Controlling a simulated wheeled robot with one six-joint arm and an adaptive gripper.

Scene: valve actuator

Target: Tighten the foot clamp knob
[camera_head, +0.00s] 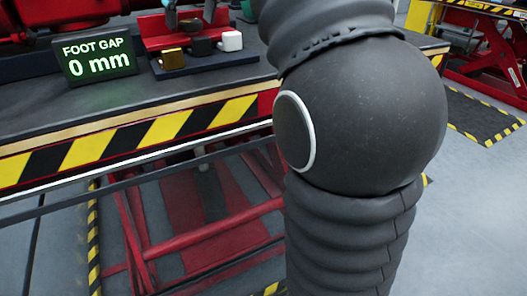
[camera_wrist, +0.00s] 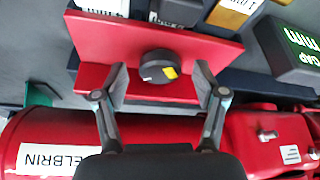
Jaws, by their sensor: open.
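In the wrist view a round dark knob (camera_wrist: 158,66) with a yellow mark on its face sits on a red bracket (camera_wrist: 205,45). My gripper (camera_wrist: 161,80) is open, with one finger on each side of the knob. A gap shows between each finger and the knob, and nothing is held.
A gold block (camera_head: 173,58), a dark block (camera_head: 200,46) and a white block (camera_head: 230,41) stand on a dark tray in front of the bracket. A red body (camera_wrist: 50,140) with a white label lies beside my gripper. The bench edge (camera_head: 120,143) is striped yellow and black.

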